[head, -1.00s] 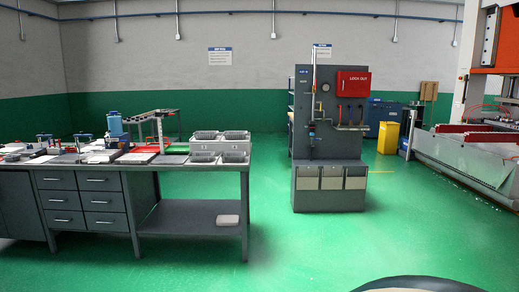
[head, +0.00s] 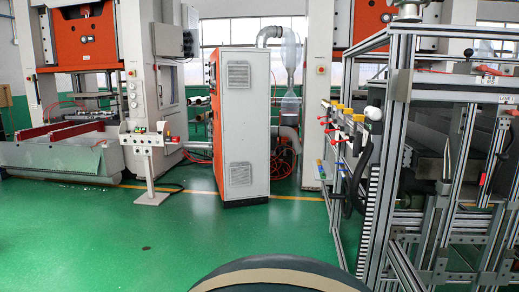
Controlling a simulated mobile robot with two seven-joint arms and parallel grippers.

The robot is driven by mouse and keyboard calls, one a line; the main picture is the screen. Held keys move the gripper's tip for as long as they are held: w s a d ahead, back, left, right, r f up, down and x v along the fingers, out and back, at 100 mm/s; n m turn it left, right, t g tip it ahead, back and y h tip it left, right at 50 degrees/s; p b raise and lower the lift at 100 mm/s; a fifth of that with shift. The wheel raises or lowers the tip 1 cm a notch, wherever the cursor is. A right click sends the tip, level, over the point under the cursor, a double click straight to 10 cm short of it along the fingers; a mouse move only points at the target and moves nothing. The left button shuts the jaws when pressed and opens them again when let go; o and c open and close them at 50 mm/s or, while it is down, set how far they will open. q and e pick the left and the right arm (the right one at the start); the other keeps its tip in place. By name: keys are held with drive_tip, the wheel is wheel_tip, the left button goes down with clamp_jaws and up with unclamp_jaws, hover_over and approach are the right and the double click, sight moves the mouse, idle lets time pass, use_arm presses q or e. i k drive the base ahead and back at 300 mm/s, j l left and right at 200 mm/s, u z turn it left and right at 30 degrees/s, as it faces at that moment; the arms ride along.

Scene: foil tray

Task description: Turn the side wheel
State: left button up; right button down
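An aluminium-profile machine frame (head: 397,85) stands at the right. On its near left side is a dark curved part (head: 362,172), seen nearly edge-on. It may be the side wheel, but I cannot tell for certain. A white rounded knob (head: 373,113) sits just above it. Neither of my grippers is in view.
A grey and orange cabinet (head: 240,130) stands in the middle. A control pedestal (head: 149,165) and a press with a grey tray (head: 65,157) are at the left. The green floor (head: 180,240) in front is clear up to the frame.

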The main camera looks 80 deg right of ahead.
sight(337, 197)
drive_tip(key=z, duration=1.8)
